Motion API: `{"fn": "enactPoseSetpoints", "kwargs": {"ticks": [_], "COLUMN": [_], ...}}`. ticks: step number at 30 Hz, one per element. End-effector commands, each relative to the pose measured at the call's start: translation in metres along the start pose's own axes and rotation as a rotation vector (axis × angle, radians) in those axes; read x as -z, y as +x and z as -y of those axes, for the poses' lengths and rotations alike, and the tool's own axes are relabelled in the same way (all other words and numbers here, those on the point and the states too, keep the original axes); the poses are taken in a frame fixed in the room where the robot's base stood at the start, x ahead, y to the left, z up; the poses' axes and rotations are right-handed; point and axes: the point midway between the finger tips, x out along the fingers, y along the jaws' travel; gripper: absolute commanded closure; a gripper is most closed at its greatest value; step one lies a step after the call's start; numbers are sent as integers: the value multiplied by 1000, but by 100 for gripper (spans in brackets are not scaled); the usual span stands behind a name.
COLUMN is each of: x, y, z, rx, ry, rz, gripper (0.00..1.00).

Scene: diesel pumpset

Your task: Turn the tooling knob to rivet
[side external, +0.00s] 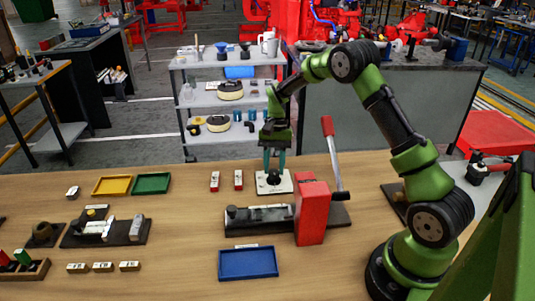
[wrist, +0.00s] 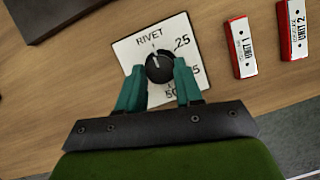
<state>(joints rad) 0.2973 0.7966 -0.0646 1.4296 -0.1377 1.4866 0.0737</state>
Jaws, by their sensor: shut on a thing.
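The tooling knob (wrist: 159,66) is a round black dial on a white square plate (wrist: 126,48). In the wrist view the plate reads RIVET at the top and 25 at the right; the lower numbers are partly hidden by my fingers. A pale mark on the knob points up, roughly toward RIVET. My gripper (wrist: 158,80) has its two teal fingers shut on the knob's sides. In the side view my gripper (side external: 273,167) points down over the white plate (side external: 285,185), and the knob is largely hidden by the fingers.
Two red-and-white labelled blocks (side external: 214,181) (side external: 238,179) stand left of the plate. A red press block (side external: 311,212) with a red-handled lever (side external: 328,132) stands close in front and right. A blue tray (side external: 248,263) lies nearer the front.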

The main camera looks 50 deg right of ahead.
Motion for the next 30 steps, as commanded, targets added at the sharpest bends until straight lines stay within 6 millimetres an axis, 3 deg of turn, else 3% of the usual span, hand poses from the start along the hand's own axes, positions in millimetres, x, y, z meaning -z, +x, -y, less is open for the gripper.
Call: {"fn": "enactPoseSetpoints", "kwargs": {"ticks": [4, 5, 9, 20, 25, 30], "x": [0, 0, 0, 0, 1, 2], "y": [-1, -1, -1, -4, -28, -70], "z": [0, 0, 0, 0, 0, 0], "rx": [0, 0, 0, 1, 3, 3], "ry": [-2, -2, -1, -1, -1, 0], "rz": [-2, -2, -1, -2, -5, -7], "gripper": [95, 62, 40, 39, 39, 39]}}
